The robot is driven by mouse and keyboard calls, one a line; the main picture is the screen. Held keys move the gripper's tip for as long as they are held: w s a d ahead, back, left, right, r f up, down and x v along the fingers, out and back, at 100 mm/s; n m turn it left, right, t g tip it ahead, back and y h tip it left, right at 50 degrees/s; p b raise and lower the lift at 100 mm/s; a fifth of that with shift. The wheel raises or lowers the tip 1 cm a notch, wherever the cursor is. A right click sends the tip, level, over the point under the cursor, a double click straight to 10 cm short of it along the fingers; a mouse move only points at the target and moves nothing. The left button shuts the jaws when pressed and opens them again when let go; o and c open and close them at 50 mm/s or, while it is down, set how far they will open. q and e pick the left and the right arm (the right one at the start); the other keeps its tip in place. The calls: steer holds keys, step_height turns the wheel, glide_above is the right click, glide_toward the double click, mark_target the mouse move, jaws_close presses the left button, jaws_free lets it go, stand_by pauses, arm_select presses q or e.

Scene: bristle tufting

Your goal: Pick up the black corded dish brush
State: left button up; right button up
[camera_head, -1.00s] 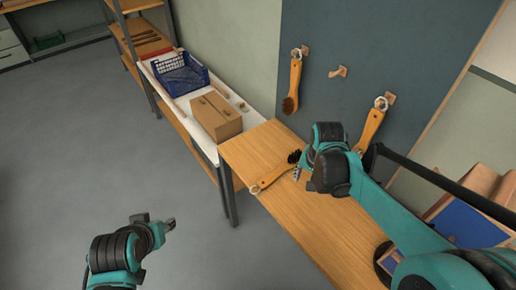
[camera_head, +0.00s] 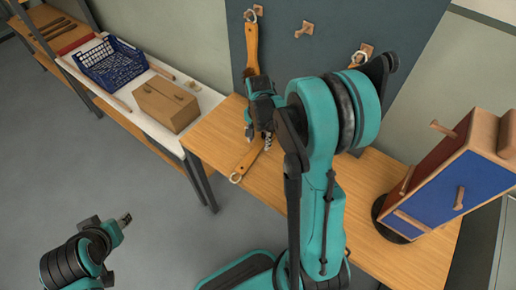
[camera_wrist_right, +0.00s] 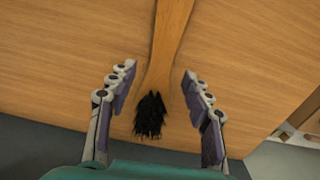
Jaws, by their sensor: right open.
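A brush with a wooden handle (camera_head: 248,157) and a pale ring at its end lies on the wooden table; a black cord cannot be made out. The right wrist view shows its handle (camera_wrist_right: 174,35) and black bristles (camera_wrist_right: 150,115). My right gripper (camera_head: 262,132) is over the bristle end, hiding it in the head view. In the right wrist view the gripper (camera_wrist_right: 158,76) is open, one finger on each side of the brush neck, with gaps on both sides. My left gripper (camera_head: 125,218) is away from the table at lower left; its jaws are too small to judge.
Another brush (camera_head: 251,45) hangs on the dark board (camera_head: 310,55) behind; one more peg (camera_head: 362,53) holds a ring, mostly covered by my arm. A blue and red wooden stand (camera_head: 450,180) is on the right of the table (camera_head: 205,142). A cardboard box (camera_head: 166,104) and blue crate (camera_head: 112,65) sit at left.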

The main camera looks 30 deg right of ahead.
step_height(320, 180, down, 2)
steer(key=shift+f+b, duration=0.25)
steer(key=shift+b, duration=0.05)
steer(key=shift+r, duration=0.1)
jaws_close()
steer(key=shift+r, duration=0.1)
